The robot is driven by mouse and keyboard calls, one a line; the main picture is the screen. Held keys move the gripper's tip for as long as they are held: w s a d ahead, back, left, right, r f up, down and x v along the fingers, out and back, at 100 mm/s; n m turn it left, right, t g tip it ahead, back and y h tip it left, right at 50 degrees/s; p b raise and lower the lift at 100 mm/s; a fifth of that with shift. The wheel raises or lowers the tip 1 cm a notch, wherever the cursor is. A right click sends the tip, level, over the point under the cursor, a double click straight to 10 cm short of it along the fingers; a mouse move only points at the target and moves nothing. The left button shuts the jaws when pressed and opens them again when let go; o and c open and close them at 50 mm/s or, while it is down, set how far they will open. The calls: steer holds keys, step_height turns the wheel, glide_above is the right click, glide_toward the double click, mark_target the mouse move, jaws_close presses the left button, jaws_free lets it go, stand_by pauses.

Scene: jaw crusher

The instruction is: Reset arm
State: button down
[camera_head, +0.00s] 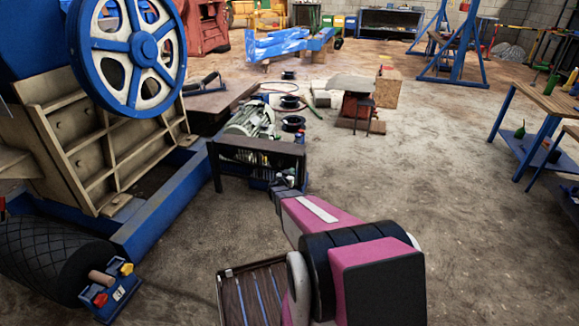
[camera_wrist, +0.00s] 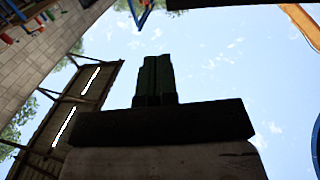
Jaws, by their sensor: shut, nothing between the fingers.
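My arm, pink and black, reaches up from the bottom middle of the head view. My gripper (camera_head: 285,187) is at its far end, small and dark, in front of the low dark shelf unit. In the wrist view my gripper (camera_wrist: 154,58) shows as a dark silhouette pointing up in the picture, against the sky. Its two fingers lie together, shut, with nothing seen between them.
The jaw crusher with its blue flywheel (camera_head: 127,58) stands at the left. A dark shelf unit (camera_head: 262,145) is close to my gripper. A wooden workbench (camera_head: 545,100) is at the right. The floor (camera_head: 430,190) between is clear.

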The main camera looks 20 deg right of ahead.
steer(key=s+a+r+g+y, duration=0.1)
steer(key=s+r+g, duration=0.2)
steer(key=s, duration=0.3)
steer(key=s+a+r+n+g+y, duration=0.1)
steer(key=s+a+r+g, duration=0.2)
steer(key=s, duration=0.4)
steer(key=s+r+g, duration=0.3)
steer(key=s+g, duration=0.1)
steer(key=s, duration=0.2)
steer(key=s+a+r+n+g+y, duration=0.1)
steer(key=s+a+r+n+y, duration=0.2)
steer(key=s+a, duration=0.5)
steer(key=s+a+r+n+g+y, duration=0.1)
steer(key=s+a+r+n+y, duration=0.2)
steer(key=s+a+n+y, duration=0.2)
steer(key=s+a+y, duration=0.2)
steer(key=s+a, duration=0.1)
steer(key=shift+s+a+r+g+y, duration=0.2)
steer(key=shift+r+g+y, duration=0.15)
steer(key=shift+g+y, duration=0.05)
